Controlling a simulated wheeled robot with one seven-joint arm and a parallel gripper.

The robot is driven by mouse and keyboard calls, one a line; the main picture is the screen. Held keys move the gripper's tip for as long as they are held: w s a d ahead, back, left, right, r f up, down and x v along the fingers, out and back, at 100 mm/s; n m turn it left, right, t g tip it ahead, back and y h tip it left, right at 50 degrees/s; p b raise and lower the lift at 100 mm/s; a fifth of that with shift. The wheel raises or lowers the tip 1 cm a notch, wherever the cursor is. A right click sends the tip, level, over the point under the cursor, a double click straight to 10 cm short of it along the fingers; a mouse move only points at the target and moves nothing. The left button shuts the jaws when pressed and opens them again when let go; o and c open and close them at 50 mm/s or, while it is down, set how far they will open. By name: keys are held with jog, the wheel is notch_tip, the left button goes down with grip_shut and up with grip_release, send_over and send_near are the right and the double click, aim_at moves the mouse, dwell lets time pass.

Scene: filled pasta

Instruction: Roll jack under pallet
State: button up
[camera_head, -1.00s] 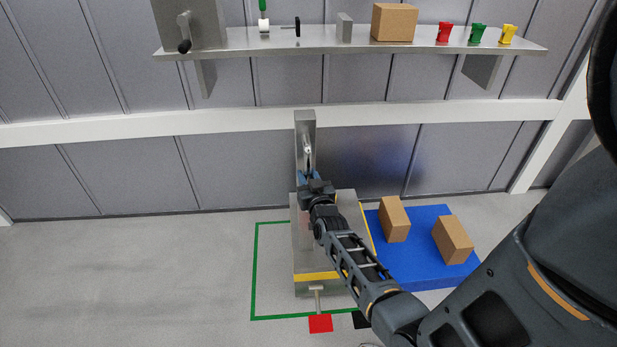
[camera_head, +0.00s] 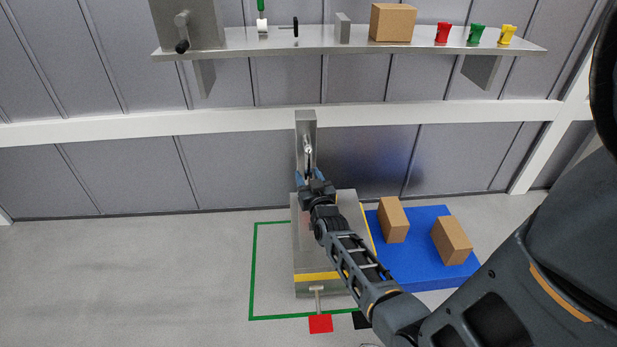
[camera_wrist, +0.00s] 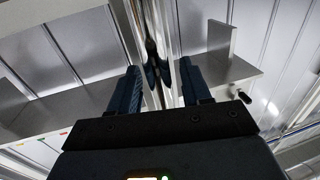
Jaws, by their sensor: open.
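The jack is a grey metal body (camera_head: 302,247) with yellow edge stripes and an upright metal column (camera_head: 306,120) at its back. A red pedal (camera_head: 320,323) is at its front, with a black one (camera_head: 361,320) beside it. A blue pallet (camera_head: 428,220) lies to the right, carrying two brown boxes. My gripper (camera_head: 311,178) is open over the back of the jack, just below the column's handle (camera_head: 308,151). In the wrist view, my gripper's fingers (camera_wrist: 160,85) stand either side of a shiny upright metal part with a dark piece on it. Contact cannot be told.
A green outline (camera_head: 251,270) marks the floor around the jack. A wall shelf (camera_head: 250,48) above holds a brown box (camera_head: 393,22), small coloured items and a metal housing with a crank (camera_head: 182,35). The floor at left is clear. My arm hides part of the jack.

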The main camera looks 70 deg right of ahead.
jog(key=p+v, duration=0.1)
jog(key=v, duration=0.6)
jog(key=shift+s+a+p, duration=0.15)
jog(key=shift+a+p, duration=0.15)
jog(key=shift+p, duration=0.05)
jog(key=s+a+r+n+t+y, duration=0.2)
jog(key=a+y, duration=0.1)
jog(key=a, duration=0.5)
jog(key=s+a+r+n+t+y, duration=0.1)
jog(key=s+a+r+n+y, duration=0.15)
jog(key=a, duration=0.65)
jog(key=s+a+r+n+t+y, duration=0.1)
jog(key=s+a+n+t+y, duration=0.15)
jog(key=a, duration=0.55)
jog(key=s+a+r+n+y, duration=0.4)
jog(key=s+a+r+y, duration=0.3)
jog(key=s+a+r, duration=0.3)
jog(key=a+r, duration=0.4)
jog(key=r, duration=0.1)
jog(key=shift+a+g, duration=0.2)
jog(key=shift+g, duration=0.15)
jog(key=shift+c, duration=0.5)
